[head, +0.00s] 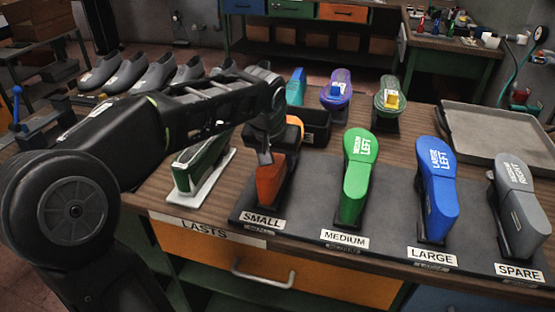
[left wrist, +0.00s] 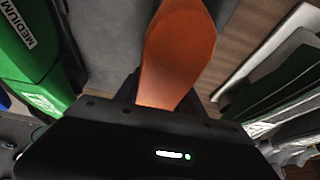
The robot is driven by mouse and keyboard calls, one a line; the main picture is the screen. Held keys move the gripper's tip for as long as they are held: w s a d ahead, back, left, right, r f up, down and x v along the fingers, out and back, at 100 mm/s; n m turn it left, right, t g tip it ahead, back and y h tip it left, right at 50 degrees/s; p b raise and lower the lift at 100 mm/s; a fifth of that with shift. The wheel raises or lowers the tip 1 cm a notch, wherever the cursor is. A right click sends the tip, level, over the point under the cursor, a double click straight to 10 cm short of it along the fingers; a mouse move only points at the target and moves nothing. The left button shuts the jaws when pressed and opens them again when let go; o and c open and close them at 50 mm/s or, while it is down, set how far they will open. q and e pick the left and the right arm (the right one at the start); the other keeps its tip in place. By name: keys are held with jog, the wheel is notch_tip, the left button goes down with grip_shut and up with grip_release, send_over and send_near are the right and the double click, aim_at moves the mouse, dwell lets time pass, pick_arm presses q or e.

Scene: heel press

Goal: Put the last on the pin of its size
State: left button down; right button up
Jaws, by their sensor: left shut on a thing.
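An orange last (head: 270,183) is over the SMALL station (head: 262,220) of the dark board (head: 310,205). My left gripper (head: 265,150) is shut on it from above and hides much of its middle. In the left wrist view the orange last (left wrist: 178,55) stands out from between the fingers. Whether it is down on its pin is hidden. A green last (head: 357,180) is at MEDIUM, a blue last (head: 437,190) at LARGE and a grey last (head: 520,205) at SPARE. The green one also shows in the left wrist view (left wrist: 35,50). My right gripper is not in view.
A green item on a white base (head: 205,190) stands just left of the board. Behind are a dark bin (head: 316,125), a purple last (head: 337,92), a green-grey last (head: 390,100) and an empty grey tray (head: 490,130). Several grey shoes (head: 155,72) line the back left.

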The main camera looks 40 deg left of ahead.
pick_arm(q)
jog(key=shift+f, duration=0.3)
jog(key=c, duration=0.6)
grip_release()
jog(key=shift+f, duration=0.1)
jog(key=shift+v, duration=4)
